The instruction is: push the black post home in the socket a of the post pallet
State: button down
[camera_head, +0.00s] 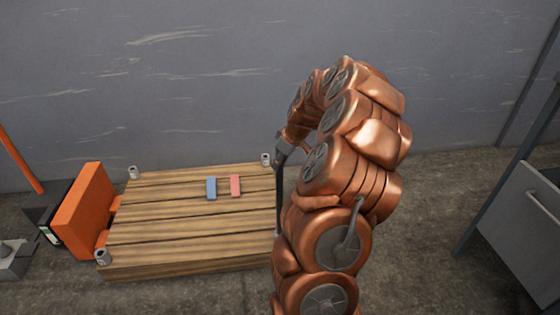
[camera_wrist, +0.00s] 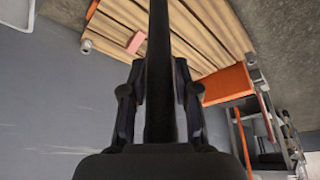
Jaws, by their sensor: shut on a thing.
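The black post (camera_head: 279,200) stands roughly upright in the head view, its lower end by the near right corner of the wooden post pallet (camera_head: 190,222). My gripper (camera_head: 281,152) is shut on its upper part. In the wrist view the post (camera_wrist: 158,30) runs between the two fingers of my gripper (camera_wrist: 159,75), over the pallet (camera_wrist: 205,30). Grey sockets show at the pallet's far left (camera_head: 133,172), far right (camera_head: 266,159) and near left (camera_head: 102,257) corners. The near right corner is hidden by my arm, so I cannot tell whether the post sits in a socket there.
A blue block (camera_head: 211,188) and a pink block (camera_head: 236,186) lie on the pallet. An orange panel (camera_head: 85,212) stands at its left end. A grey wall (camera_head: 200,80) is behind, and a grey cabinet (camera_head: 520,215) is at the right. Floor between my arm and the cabinet is clear.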

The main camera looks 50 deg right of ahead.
jog(key=shift+f, duration=0.25)
dwell(0.3)
jog(key=c, duration=0.8)
grip_release()
jog(key=v, duration=1.2)
jog(key=shift+w, duration=0.1)
